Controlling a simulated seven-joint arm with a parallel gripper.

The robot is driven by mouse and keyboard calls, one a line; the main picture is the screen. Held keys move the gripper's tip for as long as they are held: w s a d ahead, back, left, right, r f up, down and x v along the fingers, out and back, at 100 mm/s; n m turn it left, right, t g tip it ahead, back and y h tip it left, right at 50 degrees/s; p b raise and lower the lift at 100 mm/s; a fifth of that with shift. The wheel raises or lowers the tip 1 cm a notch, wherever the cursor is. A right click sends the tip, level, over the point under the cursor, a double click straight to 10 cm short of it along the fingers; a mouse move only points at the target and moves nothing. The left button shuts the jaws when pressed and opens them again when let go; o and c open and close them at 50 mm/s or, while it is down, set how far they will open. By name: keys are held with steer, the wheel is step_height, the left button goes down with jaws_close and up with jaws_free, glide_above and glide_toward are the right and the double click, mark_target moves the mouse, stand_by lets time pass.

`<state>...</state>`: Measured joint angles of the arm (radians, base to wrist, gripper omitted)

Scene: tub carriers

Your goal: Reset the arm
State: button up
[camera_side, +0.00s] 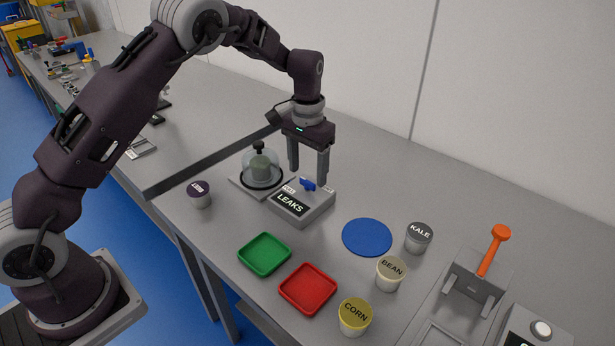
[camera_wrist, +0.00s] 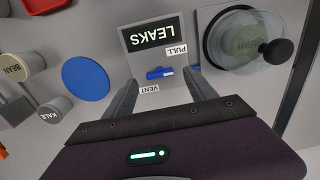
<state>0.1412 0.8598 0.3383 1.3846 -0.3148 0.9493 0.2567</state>
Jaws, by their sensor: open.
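My gripper (camera_side: 308,178) is open and empty, pointing down over the grey tester box (camera_side: 315,215) whose dark display reads LEAKS. Its two fingers stand to either side of the box's small blue lever (camera_side: 307,184), apart from it as far as I can see. In the wrist view the fingertips (camera_wrist: 160,88) spread either side of the blue lever (camera_wrist: 160,73), which lies between the labels PULL and VENT. Beside the box, a clear dome (camera_side: 262,171) with a black knob covers a tub (camera_wrist: 249,38) on a plate.
A purple-lidded tub (camera_side: 199,194) stands left. In front lie a green tray (camera_side: 264,254), a red tray (camera_side: 308,288) and a blue disc (camera_side: 367,237). Tubs marked KALE (camera_side: 419,238), BEAN (camera_side: 390,273) and CORN (camera_side: 354,316) stand right, near an orange-handled press (camera_side: 493,250).

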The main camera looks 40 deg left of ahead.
step_height(320, 180, up, 4)
steer(key=shift+r, duration=0.1)
steer(key=shift+s+r, duration=0.1)
steer(key=shift+r, duration=0.3)
steer(key=s+d+r+t+h, duration=0.1)
steer(key=s+d+r+t, duration=0.15)
steer(key=s+r, duration=1.35)
steer(key=s+f+t+y, duration=0.1)
steer(key=s+t, duration=0.2)
steer(key=s, duration=1.5)
steer(key=shift+a+f, duration=0.2)
